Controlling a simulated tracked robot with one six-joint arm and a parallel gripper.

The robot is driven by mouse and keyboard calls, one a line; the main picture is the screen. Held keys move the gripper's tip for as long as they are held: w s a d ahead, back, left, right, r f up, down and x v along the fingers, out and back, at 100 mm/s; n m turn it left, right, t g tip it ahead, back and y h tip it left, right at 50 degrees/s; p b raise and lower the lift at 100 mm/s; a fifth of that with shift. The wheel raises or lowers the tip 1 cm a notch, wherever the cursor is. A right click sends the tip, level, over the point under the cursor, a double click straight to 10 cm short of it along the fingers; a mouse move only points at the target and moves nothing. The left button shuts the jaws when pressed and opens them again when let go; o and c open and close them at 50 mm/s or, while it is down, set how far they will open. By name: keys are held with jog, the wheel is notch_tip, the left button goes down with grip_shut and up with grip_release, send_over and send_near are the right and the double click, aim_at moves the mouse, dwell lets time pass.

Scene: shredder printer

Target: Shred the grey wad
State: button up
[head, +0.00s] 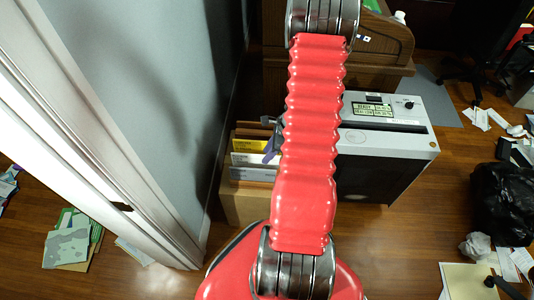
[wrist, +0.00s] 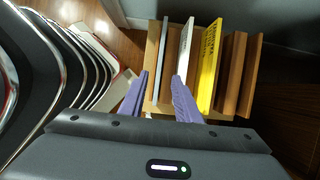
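The shredder (head: 385,145) is a pale grey and black machine with a small display and a dark slot on top. It stands right of my arm in the head view, and the arm hides its left side. A crumpled pale grey wad (head: 475,245) lies on the floor at the lower right, well away from my gripper. My gripper (head: 270,138) is partly hidden behind the arm, over the folder box. In the wrist view its two purple fingers (wrist: 159,75) are apart, with the folders beyond them. I see nothing held.
The box of upright folders (head: 245,205) stands beside the wall, left of the shredder; its yellow folder (wrist: 209,65) shows in the wrist view. A black bag (head: 503,200) and loose papers lie at the right. A wooden desk (head: 375,50) stands behind. Floor before the shredder is clear.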

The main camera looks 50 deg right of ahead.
jog(key=shift+x, duration=6.9)
jog(key=shift+a, duration=0.1)
jog(key=shift+c, duration=0.6)
grip_shut()
jog(key=shift+r, duration=0.75)
jog(key=shift+w+r, duration=0.1)
jog(key=shift+r, duration=0.35)
